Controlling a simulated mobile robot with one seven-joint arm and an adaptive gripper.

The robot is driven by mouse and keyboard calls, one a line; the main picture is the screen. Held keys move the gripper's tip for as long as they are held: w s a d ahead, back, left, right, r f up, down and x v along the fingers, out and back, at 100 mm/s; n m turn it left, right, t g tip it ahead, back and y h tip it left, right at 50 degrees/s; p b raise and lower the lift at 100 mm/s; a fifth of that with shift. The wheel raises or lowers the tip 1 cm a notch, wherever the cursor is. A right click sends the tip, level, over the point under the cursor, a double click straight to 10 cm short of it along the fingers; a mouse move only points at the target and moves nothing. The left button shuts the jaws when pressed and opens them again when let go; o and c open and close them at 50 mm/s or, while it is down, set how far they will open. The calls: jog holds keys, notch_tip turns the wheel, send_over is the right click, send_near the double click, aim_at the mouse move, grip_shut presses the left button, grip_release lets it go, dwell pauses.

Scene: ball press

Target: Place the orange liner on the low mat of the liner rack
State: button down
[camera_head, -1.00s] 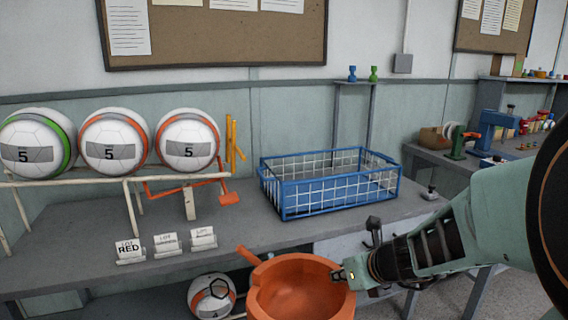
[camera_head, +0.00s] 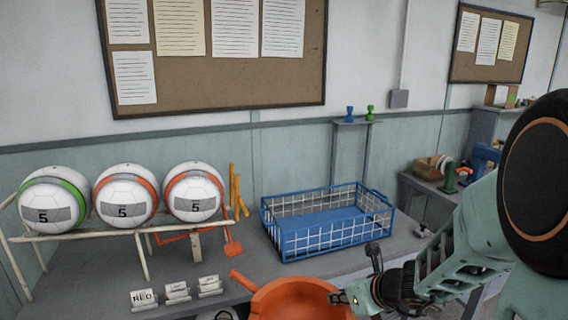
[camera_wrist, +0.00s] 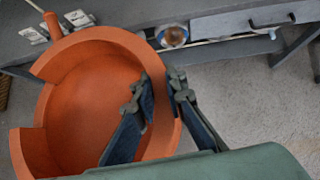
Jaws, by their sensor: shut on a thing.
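The orange liner (camera_head: 285,303) is a hollow bowl with a stub handle. It is at the bottom edge of the head view, in front of the bench, and its lower part is cut off. It fills the left of the wrist view (camera_wrist: 75,110), where a notch shows in its wall. My gripper (camera_wrist: 160,85) is shut on the liner's rim, one finger inside the bowl and one outside. In the head view my gripper (camera_head: 345,299) meets the liner's right side. I cannot make out a liner rack or its low mat in either view.
The bench (camera_head: 240,262) carries a blue wire crate (camera_head: 325,240), a ball rack (camera_head: 70,236) with three balls, and small label holders (camera_head: 178,292). A raised stand (camera_head: 350,122) holds blue and green pieces. In the wrist view, grey floor (camera_wrist: 250,85) is open at right.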

jog(key=shift+n, duration=0.3)
jog(key=r+p, duration=0.3)
jog(key=p, duration=0.1)
jog(key=r+p, duration=0.7)
jog(key=p, duration=0.1)
jog(key=shift+s+d+r, duration=0.15)
jog(key=shift+s+d, duration=0.05)
jog(key=shift+s, duration=0.15)
notch_tip(320, 180, up, 11)
jog(key=w+m+h, duration=0.2)
jog(key=m+h, duration=0.4)
jog(key=m, duration=0.3)
jog(key=shift+t+h, duration=0.3)
jog(key=shift+t, duration=0.1)
jog(key=shift+w, duration=0.15)
